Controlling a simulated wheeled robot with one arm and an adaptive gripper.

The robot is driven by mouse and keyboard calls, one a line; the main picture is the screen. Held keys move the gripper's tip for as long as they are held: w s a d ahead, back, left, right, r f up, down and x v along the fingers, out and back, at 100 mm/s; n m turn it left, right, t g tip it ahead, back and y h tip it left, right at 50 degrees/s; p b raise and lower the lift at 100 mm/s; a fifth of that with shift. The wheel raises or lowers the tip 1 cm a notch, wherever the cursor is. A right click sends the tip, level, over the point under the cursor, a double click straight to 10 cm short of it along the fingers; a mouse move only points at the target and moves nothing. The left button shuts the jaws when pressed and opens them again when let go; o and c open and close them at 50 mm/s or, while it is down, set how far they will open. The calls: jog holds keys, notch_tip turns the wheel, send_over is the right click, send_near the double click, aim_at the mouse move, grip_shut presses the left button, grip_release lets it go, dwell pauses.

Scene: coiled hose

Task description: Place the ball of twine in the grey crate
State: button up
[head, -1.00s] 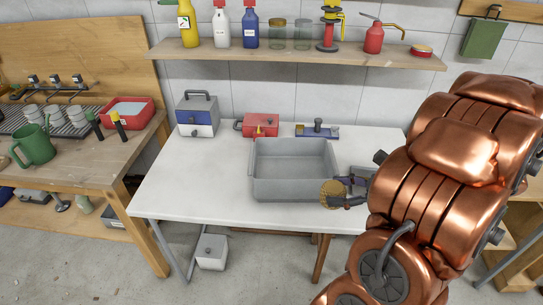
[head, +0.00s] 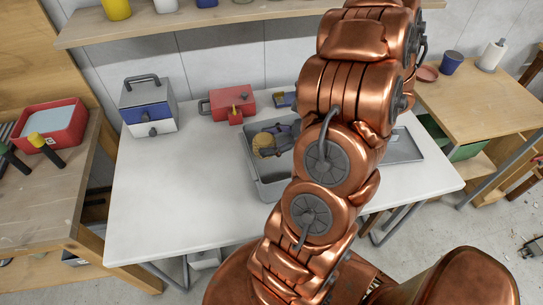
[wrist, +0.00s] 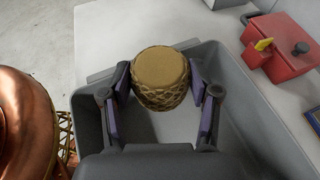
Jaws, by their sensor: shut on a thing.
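The ball of twine (wrist: 161,79) is tan, with a flat top face and a criss-cross wound side. My gripper (wrist: 158,82) is shut on it, one finger on each side. In the head view the twine (head: 265,144) and my gripper (head: 279,143) are over the crate's left part. The crate (head: 272,187) stands on the white table, and my arm hides its right side. I cannot tell how high the twine is above the crate floor.
A red box (head: 232,103) and a blue-and-white toolbox (head: 148,105) stand behind and left of the crate on the white table (head: 165,200). A grey tray (head: 404,146) lies to the right. The table's left front is clear. A shelf (head: 190,22) runs above.

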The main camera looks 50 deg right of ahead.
jog(key=shift+s+d+f+p, duration=0.1)
jog(key=shift+f+p, duration=0.2)
jog(key=shift+f, duration=1.7)
jog(key=shift+f+p, duration=0.45)
jog(key=shift+f, duration=1.45)
jog(key=shift+f, duration=0.1)
jog(key=o, duration=1.2)
jog(key=shift+c, duration=0.2)
jog(key=shift+r, duration=0.25)
jog(key=b+v, duration=0.2)
jog(key=v, duration=0.5)
jog(key=shift+s+d+f, duration=0.1)
jog(key=shift+s, duration=0.1)
